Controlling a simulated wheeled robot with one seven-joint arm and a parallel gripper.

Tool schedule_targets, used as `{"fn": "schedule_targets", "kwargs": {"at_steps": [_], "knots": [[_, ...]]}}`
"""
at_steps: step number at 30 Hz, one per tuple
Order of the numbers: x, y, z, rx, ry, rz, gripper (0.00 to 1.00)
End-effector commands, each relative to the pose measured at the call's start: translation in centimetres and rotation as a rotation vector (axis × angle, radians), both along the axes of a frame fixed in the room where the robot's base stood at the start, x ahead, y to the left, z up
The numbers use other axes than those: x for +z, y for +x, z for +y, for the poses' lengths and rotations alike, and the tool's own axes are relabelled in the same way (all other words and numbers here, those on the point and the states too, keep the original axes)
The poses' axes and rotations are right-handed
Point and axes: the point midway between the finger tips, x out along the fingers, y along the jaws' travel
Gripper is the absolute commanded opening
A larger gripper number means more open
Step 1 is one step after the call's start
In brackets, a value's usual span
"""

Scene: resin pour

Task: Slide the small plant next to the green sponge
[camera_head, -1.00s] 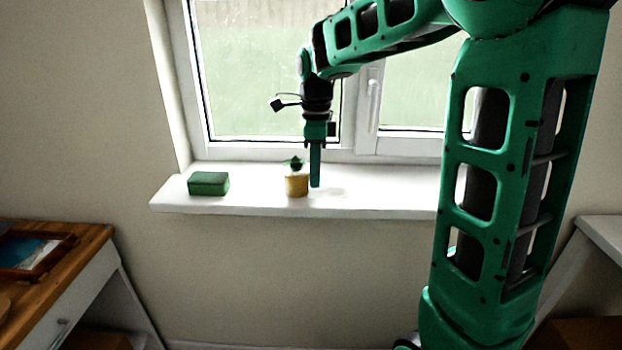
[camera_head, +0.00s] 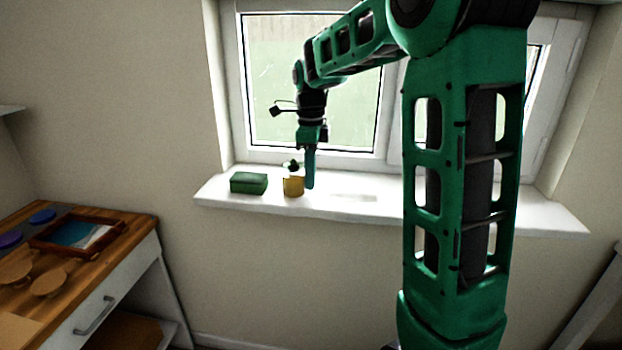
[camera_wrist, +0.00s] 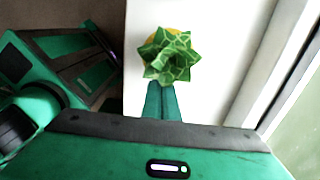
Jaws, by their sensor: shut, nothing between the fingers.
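The small plant (camera_head: 293,187) stands upright in a yellow pot on the white window sill, and its green spiky leaves fill the upper middle of the wrist view (camera_wrist: 168,55). The green sponge (camera_head: 248,183) lies on the sill to the left of the plant, with a small gap between them. My gripper (camera_head: 310,186) is shut and empty, pointing down close against the right side of the pot. In the wrist view its closed fingers (camera_wrist: 164,100) reach to the plant's leaves; whether they touch the pot is hidden.
The window sill (camera_head: 400,209) is clear to the right of my gripper. The window (camera_head: 310,90) stands close behind. A wooden-topped cabinet (camera_head: 120,252) with a framed picture (camera_head: 80,233) and several round pieces is at the left, below the sill.

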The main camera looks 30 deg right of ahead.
Motion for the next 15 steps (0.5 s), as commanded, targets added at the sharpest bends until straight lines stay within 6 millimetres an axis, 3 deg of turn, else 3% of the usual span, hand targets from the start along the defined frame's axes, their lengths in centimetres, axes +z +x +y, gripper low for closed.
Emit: {"fn": "schedule_targets", "kwargs": {"at_steps": [8,15], "knots": [[0.0,-0.1,-0.1,0.000,0.000,0.000,0.00],[-0.1,-1.4,-2.2,0.000,0.001,0.001,0.00]]}}
